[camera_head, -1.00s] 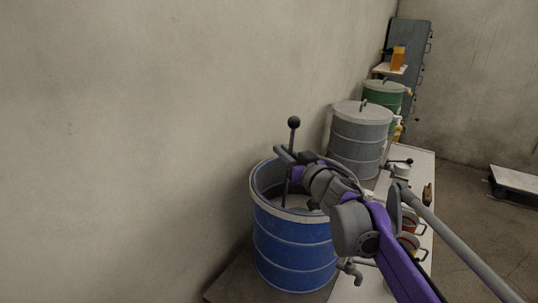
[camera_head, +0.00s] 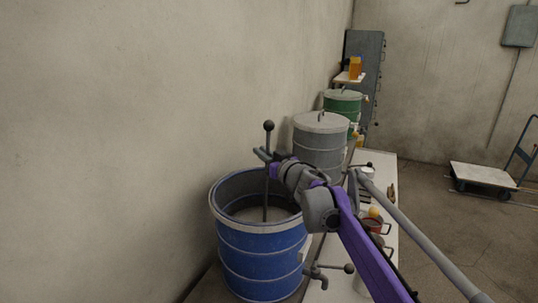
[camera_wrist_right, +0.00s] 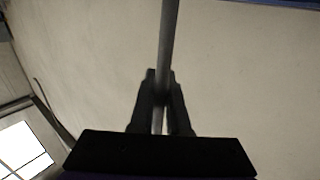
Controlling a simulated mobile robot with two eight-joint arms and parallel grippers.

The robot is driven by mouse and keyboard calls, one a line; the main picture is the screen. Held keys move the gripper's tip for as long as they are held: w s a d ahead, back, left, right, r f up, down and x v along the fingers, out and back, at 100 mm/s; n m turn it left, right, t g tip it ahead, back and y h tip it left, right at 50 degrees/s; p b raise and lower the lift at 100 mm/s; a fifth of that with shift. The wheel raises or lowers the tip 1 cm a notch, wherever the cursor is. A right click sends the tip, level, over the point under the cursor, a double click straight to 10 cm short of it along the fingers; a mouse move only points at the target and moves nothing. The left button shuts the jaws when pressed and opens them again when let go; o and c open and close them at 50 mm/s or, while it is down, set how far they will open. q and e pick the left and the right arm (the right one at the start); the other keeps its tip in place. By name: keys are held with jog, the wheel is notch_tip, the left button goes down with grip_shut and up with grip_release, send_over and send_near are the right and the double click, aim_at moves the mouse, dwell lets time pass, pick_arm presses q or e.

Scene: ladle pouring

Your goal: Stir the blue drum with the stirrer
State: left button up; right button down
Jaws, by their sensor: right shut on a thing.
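The blue drum (camera_head: 262,246) stands open at the lower middle of the head view, with a pale content inside. The stirrer (camera_head: 268,150) is a dark upright rod with a black ball on top. Its lower part reaches down into the drum and its lower end is hidden. My right gripper (camera_head: 267,157) is shut on the stirrer's rod above the drum's rim. In the right wrist view the rod (camera_wrist_right: 168,45) runs between the two fingers (camera_wrist_right: 160,100). My left gripper is not in view.
A grey lidded drum (camera_head: 320,145) and a green drum (camera_head: 342,103) stand behind. A pale bench (camera_head: 385,185) with pots and small items runs along the right. A tap with a handle (camera_head: 318,273) sticks out at the drum's front. A wall is close on the left.

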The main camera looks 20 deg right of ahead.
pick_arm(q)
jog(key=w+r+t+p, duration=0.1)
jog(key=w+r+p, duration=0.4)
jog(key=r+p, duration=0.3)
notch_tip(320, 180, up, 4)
pick_arm(e)
notch_tip(320, 180, up, 30)
jog(key=s+a, duration=0.2)
jog(key=shift+a+f, duration=0.25)
jog(key=shift+a, duration=0.05)
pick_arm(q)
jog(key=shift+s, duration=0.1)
pick_arm(e)
jog(key=shift+s, duration=0.1)
jog(key=shift+f, duration=0.1)
